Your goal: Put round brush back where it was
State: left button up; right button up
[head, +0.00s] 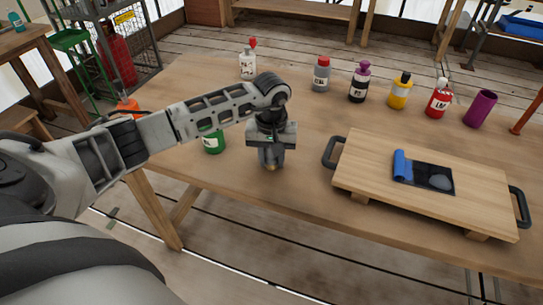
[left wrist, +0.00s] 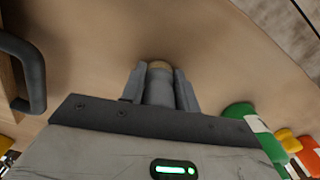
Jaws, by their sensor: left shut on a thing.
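My left gripper (head: 271,158) is shut and points down over the table, left of the wooden board. In the left wrist view, its two fingers (left wrist: 160,90) stand on either side of a short grey round piece with a tan end (left wrist: 160,65), which I take to be the round brush. My right gripper is not in view.
The wooden board (head: 365,155) with black handles carries a dark pad (head: 420,172) and a blue roll (head: 401,165). A green container (head: 213,141) stands left of my gripper. Several bottles and a purple cup (head: 481,109) line the back of the table (head: 300,115). The middle is clear.

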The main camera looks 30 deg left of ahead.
pick_arm(q)
jog(key=o, duration=1)
jog(key=shift+r, duration=0.1)
